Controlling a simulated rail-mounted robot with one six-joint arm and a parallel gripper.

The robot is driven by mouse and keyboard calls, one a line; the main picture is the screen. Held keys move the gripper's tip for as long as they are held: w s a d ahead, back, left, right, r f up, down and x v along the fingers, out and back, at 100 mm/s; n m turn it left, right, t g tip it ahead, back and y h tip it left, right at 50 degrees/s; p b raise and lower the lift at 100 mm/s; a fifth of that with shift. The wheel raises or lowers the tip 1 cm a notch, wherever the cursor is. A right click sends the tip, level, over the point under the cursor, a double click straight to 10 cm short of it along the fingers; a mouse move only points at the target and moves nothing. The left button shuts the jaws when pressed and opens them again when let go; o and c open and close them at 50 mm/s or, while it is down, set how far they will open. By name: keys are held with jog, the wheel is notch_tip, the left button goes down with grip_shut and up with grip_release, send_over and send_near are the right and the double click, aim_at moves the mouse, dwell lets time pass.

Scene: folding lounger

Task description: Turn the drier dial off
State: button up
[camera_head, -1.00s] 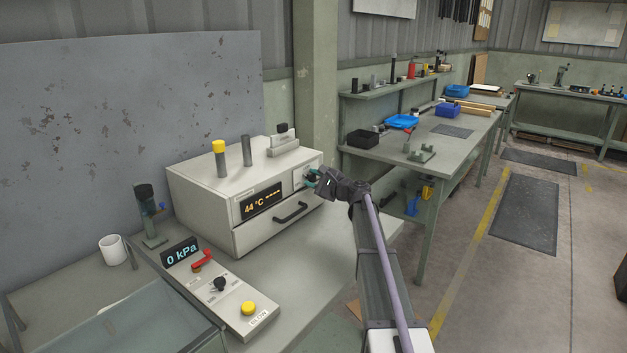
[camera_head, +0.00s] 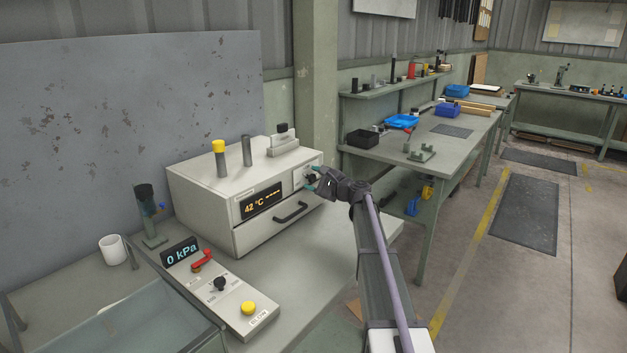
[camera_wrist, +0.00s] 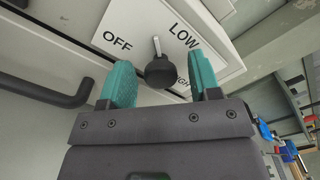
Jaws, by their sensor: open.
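The drier (camera_head: 205,200) is a cream box on the bench, with an orange display (camera_head: 262,203) reading 42 °C. Its dial (camera_head: 310,179) is a black knob on a white panel at the right of the front face. In the wrist view the dial (camera_wrist: 160,72) has a pale pointer, which lies between the OFF and LOW labels. The HIGH label is partly hidden. My gripper (camera_head: 314,181) is open in front of the dial. In the wrist view, its teal fingers (camera_wrist: 160,62) stand on either side of the knob with visible gaps.
A black drawer handle (camera_head: 290,212) juts out below the display; it also shows left of my fingers in the wrist view (camera_wrist: 45,92). A control panel (camera_head: 220,290) with red, black and yellow controls lies at front left. Bench space right of the drier is clear.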

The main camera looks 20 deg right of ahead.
jog(key=v, duration=1)
jog(key=shift+s, duration=0.25)
jog(key=shift+d, duration=0.1)
